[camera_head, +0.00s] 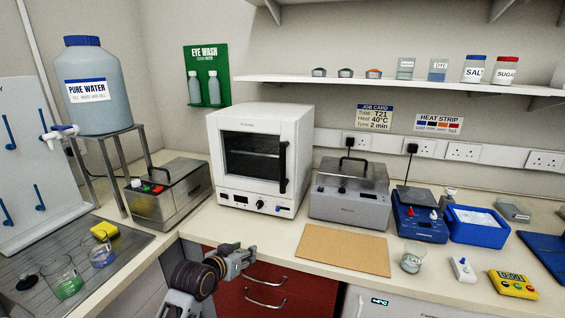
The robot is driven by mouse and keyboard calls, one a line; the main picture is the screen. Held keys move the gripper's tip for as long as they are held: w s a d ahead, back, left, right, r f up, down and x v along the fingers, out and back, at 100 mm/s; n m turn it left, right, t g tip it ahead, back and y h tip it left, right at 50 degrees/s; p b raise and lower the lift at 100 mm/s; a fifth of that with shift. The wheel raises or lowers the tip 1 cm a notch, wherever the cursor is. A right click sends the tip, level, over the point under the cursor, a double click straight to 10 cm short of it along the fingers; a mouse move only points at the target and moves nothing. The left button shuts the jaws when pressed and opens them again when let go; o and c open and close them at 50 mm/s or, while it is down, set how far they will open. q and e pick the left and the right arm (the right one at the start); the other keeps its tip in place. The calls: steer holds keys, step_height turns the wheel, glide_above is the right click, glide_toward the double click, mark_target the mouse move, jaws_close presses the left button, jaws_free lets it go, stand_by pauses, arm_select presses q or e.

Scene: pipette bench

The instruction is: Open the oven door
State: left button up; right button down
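The oven (262,115) is a white box at the back of the bench, left of centre. Its door (250,157) has a dark window and appears shut, with wire shelves showing dimly behind it. A black upright handle (283,167) runs along the door's right side. A small display and knobs sit on the panel below. My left gripper (246,256) is low in front of the bench edge, below the oven and apart from it. It is small and seen at an angle, so its finger opening is unclear. My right gripper is out of view.
A metal bath (172,196) stands left of the oven and a lidded grey unit (349,207) stands close on its right. A brown board (343,250) lies in front. Red drawers (265,290) are under the bench. A shelf (400,83) hangs above right.

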arm_select(q)
steer(key=w+d+r+m+t+h, duration=0.1)
steer(key=w+d+r+t+h, duration=0.15)
steer(key=r, duration=1.25)
steer(key=m+t+h+b, duration=0.1)
steer(key=t+h+b, duration=0.1)
glide_toward(281, 158)
steer(key=v, duration=0.3)
steer(key=shift+w+r, duration=0.1)
steer(key=shift+r, duration=0.15)
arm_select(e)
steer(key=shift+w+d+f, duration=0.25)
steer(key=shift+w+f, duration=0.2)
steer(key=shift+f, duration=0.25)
arm_select(q)
steer(key=shift+w+d+p, duration=0.1)
steer(key=shift+w+p, duration=0.05)
steer(key=shift+p, duration=0.15)
steer(key=x, duration=0.7)
steer(key=shift+f, duration=0.1)
steer(key=shift+x, duration=1.9)
steer(key=shift+p+x, duration=0.3)
steer(key=shift+x, duration=0.65)
steer(key=shift+w+d+f, duration=0.1)
steer(key=shift+w+d, duration=0.1)
steer(key=shift+w, duration=0.15)
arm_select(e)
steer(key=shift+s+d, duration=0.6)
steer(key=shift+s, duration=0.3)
